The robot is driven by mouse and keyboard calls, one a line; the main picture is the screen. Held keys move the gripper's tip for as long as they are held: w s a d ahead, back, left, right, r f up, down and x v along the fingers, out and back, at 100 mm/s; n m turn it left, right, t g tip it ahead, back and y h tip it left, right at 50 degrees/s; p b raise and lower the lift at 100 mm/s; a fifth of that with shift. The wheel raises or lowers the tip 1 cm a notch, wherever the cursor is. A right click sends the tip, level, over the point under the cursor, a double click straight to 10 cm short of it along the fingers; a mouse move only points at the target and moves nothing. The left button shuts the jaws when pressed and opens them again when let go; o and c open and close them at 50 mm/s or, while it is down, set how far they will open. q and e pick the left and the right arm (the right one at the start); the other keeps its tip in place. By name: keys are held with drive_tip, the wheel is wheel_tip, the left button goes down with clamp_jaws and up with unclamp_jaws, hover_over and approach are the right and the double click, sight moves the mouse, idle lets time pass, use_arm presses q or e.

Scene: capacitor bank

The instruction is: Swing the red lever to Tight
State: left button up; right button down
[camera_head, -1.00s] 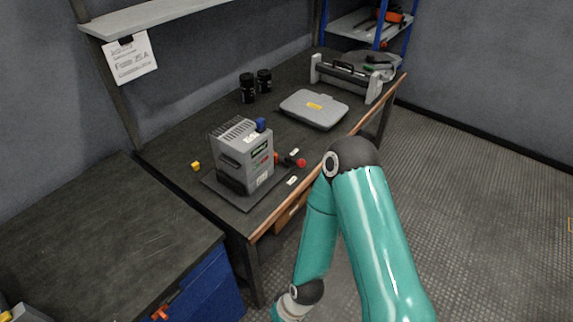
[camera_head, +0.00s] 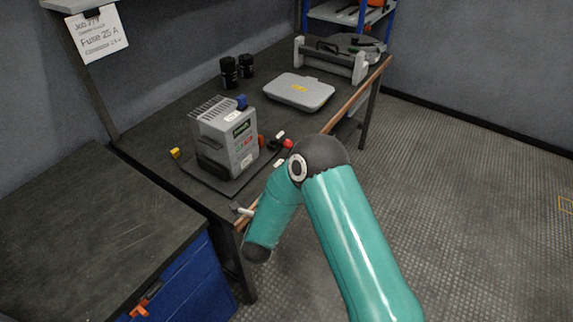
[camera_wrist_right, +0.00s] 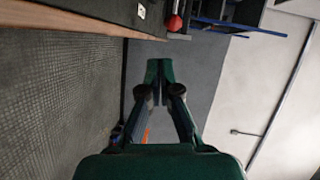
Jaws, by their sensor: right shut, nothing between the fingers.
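The red lever shows as a red ball knob (camera_head: 288,143) on a dark arm beside the grey device at the bench's front edge. A small white label lies on each side of it; their writing is too small to read. The red knob also shows at the top of the right wrist view (camera_wrist_right: 175,23). My right gripper (camera_wrist_right: 158,66) is shut and empty, pointing up in that view, clear of the knob. In the head view my right forearm hangs in front of the bench edge, and the gripper cannot be made out clearly. My left gripper is not in view.
The grey device (camera_head: 224,137) stands on a dark plate. A grey case (camera_head: 299,91), two black cylinders (camera_head: 229,72) and a yellow block (camera_head: 175,153) are on the bench. A blue cabinet (camera_head: 187,279) stands at the left. The floor at the right is clear.

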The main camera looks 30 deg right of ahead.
use_arm(q)
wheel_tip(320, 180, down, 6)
drive_tip(key=b, duration=0.3)
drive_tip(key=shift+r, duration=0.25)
use_arm(e)
drive_tip(key=a+m+h, duration=0.1)
drive_tip(key=w+a+m+h, duration=0.1)
drive_tip(key=shift+w+f+m, duration=0.1)
drive_tip(key=shift+w+m, duration=0.05)
drive_tip(key=shift+m, duration=0.15)
drive_tip(key=shift+d, duration=0.1)
drive_tip(key=p+x, duration=0.1)
drive_tip(key=x, duration=1.3)
drive_tip(key=shift+p, duration=0.35)
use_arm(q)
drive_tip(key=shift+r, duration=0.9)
